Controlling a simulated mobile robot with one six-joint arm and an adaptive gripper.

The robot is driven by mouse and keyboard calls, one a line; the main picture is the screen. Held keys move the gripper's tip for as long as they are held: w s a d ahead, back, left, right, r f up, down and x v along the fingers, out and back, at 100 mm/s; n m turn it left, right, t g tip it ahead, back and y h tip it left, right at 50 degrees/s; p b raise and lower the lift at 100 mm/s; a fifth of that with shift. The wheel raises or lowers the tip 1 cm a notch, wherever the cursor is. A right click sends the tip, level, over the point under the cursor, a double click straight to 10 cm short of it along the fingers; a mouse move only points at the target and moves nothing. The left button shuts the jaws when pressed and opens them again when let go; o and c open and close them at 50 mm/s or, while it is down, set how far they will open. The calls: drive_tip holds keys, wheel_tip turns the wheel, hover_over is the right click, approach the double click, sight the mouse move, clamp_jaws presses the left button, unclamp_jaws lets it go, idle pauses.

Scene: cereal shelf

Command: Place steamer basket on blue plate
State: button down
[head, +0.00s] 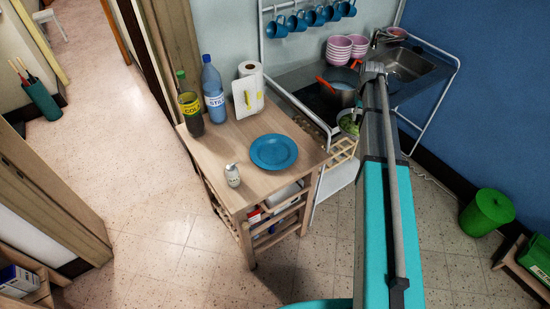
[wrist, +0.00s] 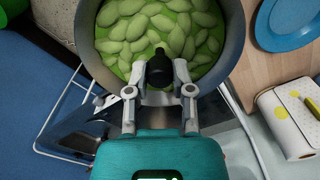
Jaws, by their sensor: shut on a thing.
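The steamer basket (wrist: 87,38) is a round grey vessel full of green, leaf-shaped pieces. My gripper (wrist: 160,73) is shut on its black handle at the near rim. In the head view part of the basket (head: 349,124) shows just left of my arm, to the right of the wooden trolley; my arm hides the rest and the gripper. The blue plate (head: 273,152) lies flat and empty on the trolley top. In the wrist view the plate (wrist: 287,24) is at the upper right, apart from the basket.
The wooden trolley (head: 205,150) also carries a dark bottle (head: 190,108), a blue bottle (head: 213,92), a paper towel roll (head: 250,86) and a small white shaker (head: 232,176). A pot with orange handles (head: 340,88) stands on the cooker behind. Blue mugs (head: 298,22) hang above.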

sight(356, 128)
wheel_tip(356, 128, down, 6)
drive_tip(key=b, duration=0.5)
drive_tip(key=shift+f, duration=0.25)
drive_tip(key=shift+s, duration=0.1)
